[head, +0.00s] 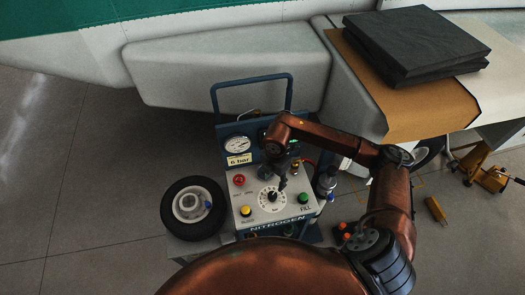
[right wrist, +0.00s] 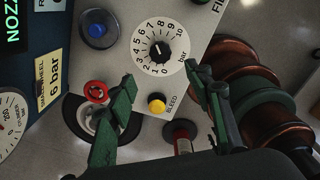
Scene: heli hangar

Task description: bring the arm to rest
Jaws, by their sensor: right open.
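My right arm (head: 398,200), copper coloured, reaches in from the lower right in the head view and bends over the nitrogen cart's panel (head: 290,216). My right gripper (head: 283,184) hangs above the panel near the dial (head: 266,203). In the right wrist view the gripper (right wrist: 165,92) has its green fingers spread wide with nothing between them. The panel's numbered dial (right wrist: 157,48) and yellow bleed button (right wrist: 157,103) show beyond the fingers. The left gripper is not in view.
A wheel with a black tyre (head: 193,208) sits left of the panel. The cart's blue handle (head: 251,78) rises behind the gauge (head: 237,144). A table with brown covering (head: 410,112) and dark slabs (head: 416,45) stands at upper right. Floor at left is clear.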

